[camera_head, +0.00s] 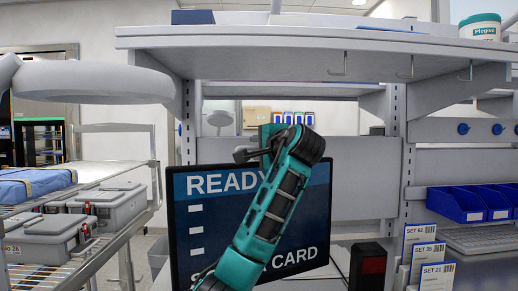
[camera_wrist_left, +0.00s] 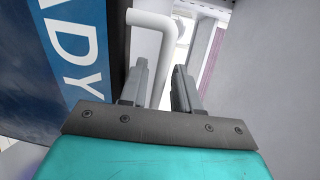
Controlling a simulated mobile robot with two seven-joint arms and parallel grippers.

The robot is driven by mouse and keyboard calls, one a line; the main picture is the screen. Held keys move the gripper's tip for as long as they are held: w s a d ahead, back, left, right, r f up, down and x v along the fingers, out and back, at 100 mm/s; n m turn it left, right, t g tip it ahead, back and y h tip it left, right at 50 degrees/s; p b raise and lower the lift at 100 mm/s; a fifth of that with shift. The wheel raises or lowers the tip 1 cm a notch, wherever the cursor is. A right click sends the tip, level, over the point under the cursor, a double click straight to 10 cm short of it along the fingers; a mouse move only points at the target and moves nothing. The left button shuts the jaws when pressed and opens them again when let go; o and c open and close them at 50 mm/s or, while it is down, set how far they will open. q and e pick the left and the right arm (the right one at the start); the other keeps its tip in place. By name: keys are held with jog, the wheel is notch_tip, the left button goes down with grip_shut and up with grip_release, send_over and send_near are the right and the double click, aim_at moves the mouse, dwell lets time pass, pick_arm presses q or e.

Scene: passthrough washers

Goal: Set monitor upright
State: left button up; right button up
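The monitor (camera_head: 190,215) has a dark blue screen reading "READY" and "CARD". It looks tilted, its top edge rising to the right. The arm of my left gripper crosses in front of it and covers part of its text; the wrist is at the monitor's top edge, and the fingertips are not clear there. In the left wrist view, the left gripper (camera_wrist_left: 159,80) is open, with the monitor's screen (camera_wrist_left: 85,45) close on the left. A bent white tube (camera_wrist_left: 165,45) shows between the fingers; I cannot tell whether they touch it. My right gripper is not in view.
A shelf (camera_head: 300,42) with hooks spans above. At right are blue bins (camera_head: 460,205) and "SET" cards (camera_head: 425,250). A dark box with a red face (camera_head: 372,266) stands right of the monitor. At left a wire rack holds grey cases (camera_head: 110,205).

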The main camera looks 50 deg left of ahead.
pick_arm(q)
jog(key=b+v, duration=0.1)
jog(key=v, duration=1.2)
dwell(0.4)
